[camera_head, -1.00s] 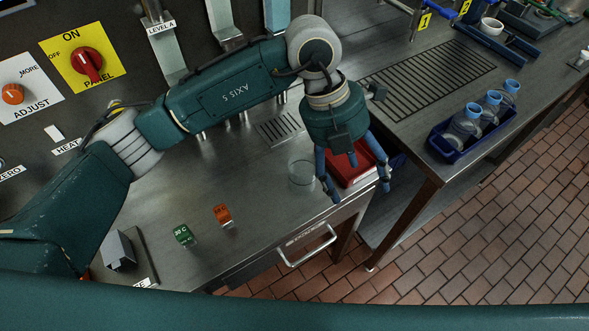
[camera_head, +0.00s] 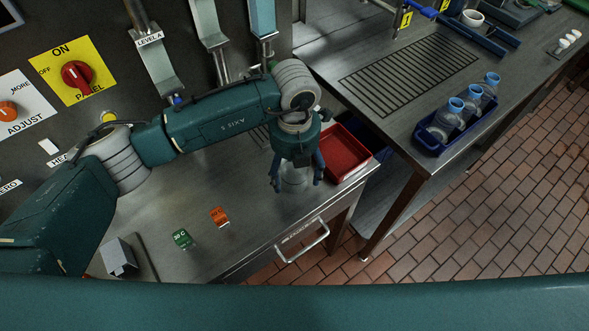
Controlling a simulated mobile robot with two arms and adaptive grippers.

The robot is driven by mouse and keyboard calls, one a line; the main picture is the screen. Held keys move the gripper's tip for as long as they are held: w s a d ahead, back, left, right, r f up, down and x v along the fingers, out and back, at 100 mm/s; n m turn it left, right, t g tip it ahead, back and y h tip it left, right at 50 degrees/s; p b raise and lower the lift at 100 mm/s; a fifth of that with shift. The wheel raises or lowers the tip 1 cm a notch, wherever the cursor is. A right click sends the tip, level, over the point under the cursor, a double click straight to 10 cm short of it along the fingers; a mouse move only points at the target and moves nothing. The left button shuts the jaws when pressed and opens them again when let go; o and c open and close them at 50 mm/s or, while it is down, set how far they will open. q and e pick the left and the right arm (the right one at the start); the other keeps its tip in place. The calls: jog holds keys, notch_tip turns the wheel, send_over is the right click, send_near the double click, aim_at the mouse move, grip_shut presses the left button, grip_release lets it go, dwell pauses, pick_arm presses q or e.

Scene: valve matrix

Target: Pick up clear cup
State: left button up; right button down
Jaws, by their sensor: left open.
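The clear cup (camera_head: 294,180) stands on the steel counter near its front edge, just left of a red tray. It is faint and partly hidden by my left gripper. My left gripper (camera_head: 296,186) points down over the cup, with its blue fingers spread open on either side of it. I cannot tell whether any finger touches the cup. My right gripper is not in view.
The red tray (camera_head: 351,172) sits close beside the gripper. A green block (camera_head: 183,238) and an orange block (camera_head: 218,217) stand to the left on the counter. A blue crate (camera_head: 431,146) with bottles is on the right bench. A drawer handle (camera_head: 304,243) sticks out below.

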pick_arm(q)
jog(key=shift+f, duration=0.65)
jog(key=c, duration=1)
jog(key=shift+r, duration=0.15)
